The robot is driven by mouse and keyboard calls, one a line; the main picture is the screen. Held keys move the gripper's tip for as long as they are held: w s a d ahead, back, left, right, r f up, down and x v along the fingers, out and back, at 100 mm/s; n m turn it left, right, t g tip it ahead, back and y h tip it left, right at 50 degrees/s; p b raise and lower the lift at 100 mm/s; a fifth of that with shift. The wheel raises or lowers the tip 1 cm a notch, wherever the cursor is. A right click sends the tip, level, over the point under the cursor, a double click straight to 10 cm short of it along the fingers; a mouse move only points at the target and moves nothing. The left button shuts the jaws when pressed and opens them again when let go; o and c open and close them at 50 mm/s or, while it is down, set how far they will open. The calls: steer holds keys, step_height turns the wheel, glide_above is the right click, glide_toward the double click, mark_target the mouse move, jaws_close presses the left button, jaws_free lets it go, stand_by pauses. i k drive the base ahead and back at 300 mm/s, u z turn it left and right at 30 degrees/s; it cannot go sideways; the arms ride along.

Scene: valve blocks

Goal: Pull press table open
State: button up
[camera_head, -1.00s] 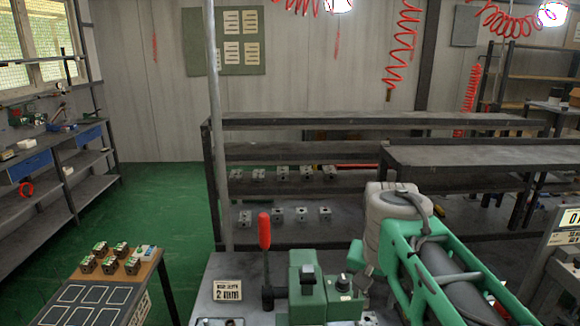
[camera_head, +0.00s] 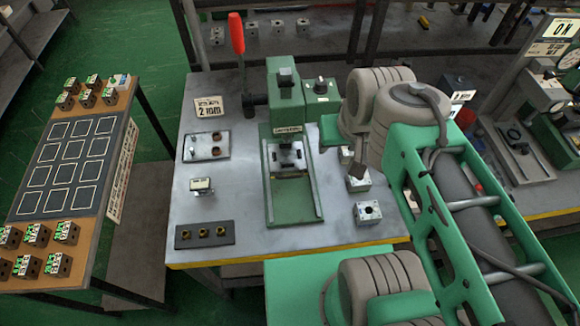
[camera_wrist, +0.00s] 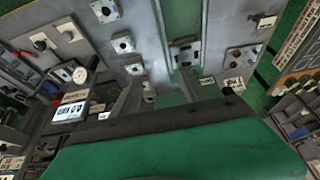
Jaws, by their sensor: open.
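The green press (camera_head: 285,95) stands on a grey metal bench. Its press table (camera_head: 292,203) is a flat green slide with raised side rails, stretching toward the bench's front edge. A metal fixture (camera_head: 290,155) sits under the press head; a similar metal fixture shows in the wrist view (camera_wrist: 185,52). My gripper (camera_head: 355,168) hangs right of the press table, apart from it, over the small metal blocks. In the wrist view my gripper (camera_wrist: 160,92) has its two dark fingers spread, with nothing seen between them. My arm hides the bench's right part.
A red-handled lever (camera_head: 237,45) stands left of the press. A "2 mm" sign (camera_head: 209,107), a switch plate (camera_head: 206,146) and a brass-fitted strip (camera_head: 205,234) lie to the left. A metal block (camera_head: 367,213) stands to the right. A side table (camera_head: 100,200) holds several valve blocks.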

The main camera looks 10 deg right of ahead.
mark_target(290, 157)
steer(key=k, duration=1.25)
steer(key=u, duration=0.6)
steer(key=i, duration=0.95)
steer(key=u, duration=0.55)
